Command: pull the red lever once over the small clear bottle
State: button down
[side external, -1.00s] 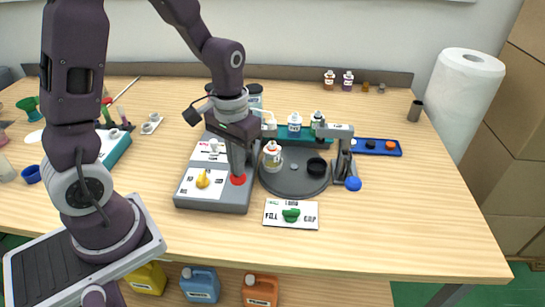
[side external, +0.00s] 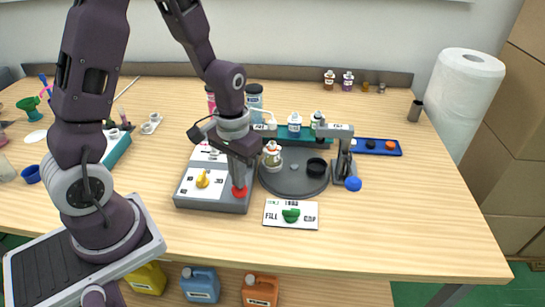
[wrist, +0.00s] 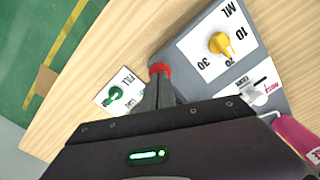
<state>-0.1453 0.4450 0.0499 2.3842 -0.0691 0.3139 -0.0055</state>
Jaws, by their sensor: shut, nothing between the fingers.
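The red lever's knob (side external: 239,193) is at the front right of the grey dispenser box (side external: 215,207). My gripper (side external: 238,183) points down with its fingers shut and empty, right at the red knob, and partly hides it. In the wrist view the red knob (wrist: 158,69) shows just past the shut fingertips (wrist: 157,86); they look to be touching it. A small pale bottle with an orange label (side external: 272,160) stands upright on the dark round turntable (side external: 290,186), right of my gripper. My gripper partly overlaps it in the side view. Its contents are too small to tell.
A yellow dial (side external: 202,181) is on the box, left of the knob. A white card with a green knob (side external: 291,215) lies in front of the turntable. A press with a blue ball handle (side external: 353,184) stands to the right. The table's front right is clear.

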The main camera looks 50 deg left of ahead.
notch_tip(320, 180, up, 9)
dwell(1.0)
dwell(0.8)
jog(key=s+d+r+m+t, duration=0.1)
jog(key=s+d+r+t, duration=0.1)
jog(key=s+r, duration=0.3)
jog(key=s+d+r+m+t, duration=0.2)
jog(key=s+d+r+t, duration=0.1)
jog(key=s+r, duration=0.3)
jog(key=shift+s+r+t, duration=0.3)
jog(key=shift+s, duration=0.75)
